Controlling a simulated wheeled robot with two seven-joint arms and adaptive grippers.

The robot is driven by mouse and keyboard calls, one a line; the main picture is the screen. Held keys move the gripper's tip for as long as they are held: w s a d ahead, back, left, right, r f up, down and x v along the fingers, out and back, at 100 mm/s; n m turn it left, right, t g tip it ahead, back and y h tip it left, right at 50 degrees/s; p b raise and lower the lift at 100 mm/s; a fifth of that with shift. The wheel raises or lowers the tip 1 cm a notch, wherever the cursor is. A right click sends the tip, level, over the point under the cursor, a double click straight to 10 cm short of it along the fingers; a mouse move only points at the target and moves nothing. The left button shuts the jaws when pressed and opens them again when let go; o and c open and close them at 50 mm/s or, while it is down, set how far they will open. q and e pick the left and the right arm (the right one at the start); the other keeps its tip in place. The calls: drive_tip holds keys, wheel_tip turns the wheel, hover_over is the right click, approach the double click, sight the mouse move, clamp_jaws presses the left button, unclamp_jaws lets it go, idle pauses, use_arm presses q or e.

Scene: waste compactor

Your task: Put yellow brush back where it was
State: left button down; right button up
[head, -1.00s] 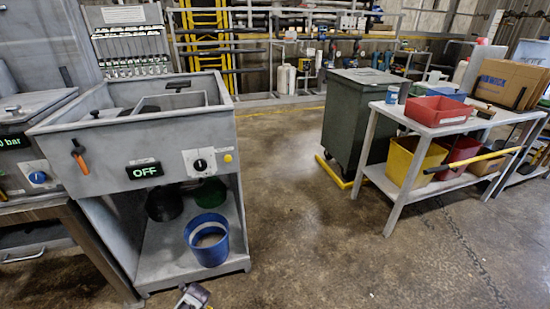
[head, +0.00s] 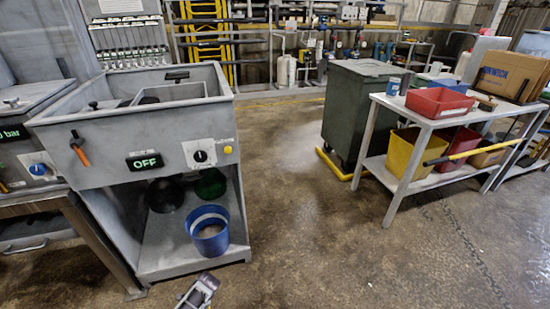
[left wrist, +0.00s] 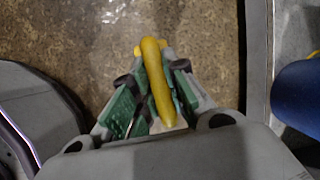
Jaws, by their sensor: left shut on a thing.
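The yellow brush (left wrist: 156,85) shows in the left wrist view as a smooth yellow handle lying lengthwise between the green pads of my left gripper (left wrist: 152,80). The gripper is shut on it. Its bristles cannot be made out. In the head view, part of a grey gripper, which I take to be my left one (head: 198,291), shows at the bottom edge, in front of the grey machine's lower shelf. The brush cannot be clearly seen there. My right gripper is in neither view.
The grey machine (head: 110,160) with an OFF display holds a blue bucket (head: 208,240) and darker buckets on its lower shelf. A green wheeled bin (head: 362,115) and a table with a red tray (head: 438,103) and yellow bin (head: 403,155) stand right. The middle floor is clear.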

use_arm(q)
drive_tip(key=shift+s+d+f+n+g, duration=0.15)
drive_tip(key=shift+s+n+g, duration=0.1)
drive_tip(key=shift+s+n, duration=0.2)
drive_tip(key=shift+s+d+r+n+g, duration=0.15)
drive_tip(key=shift+s+n+g, duration=0.15)
drive_tip(key=shift+n, duration=0.15)
drive_tip(key=s+d+r+n+g+h, duration=0.2)
drive_tip(key=s+d+n+g+h, duration=0.1)
drive_tip(key=s+d+n, duration=0.85)
drive_tip(key=s+d+r, duration=0.4)
drive_tip(key=r, duration=0.3)
drive_tip(key=w+a+r, duration=0.2)
drive_tip(key=w+r, duration=1.3)
drive_tip(key=w+a+r+m, duration=0.1)
drive_tip(key=w+a+r, duration=0.2)
drive_tip(key=w+r, duration=1.2)
drive_tip(key=shift+w+r, duration=0.15)
drive_tip(key=shift+w, duration=0.45)
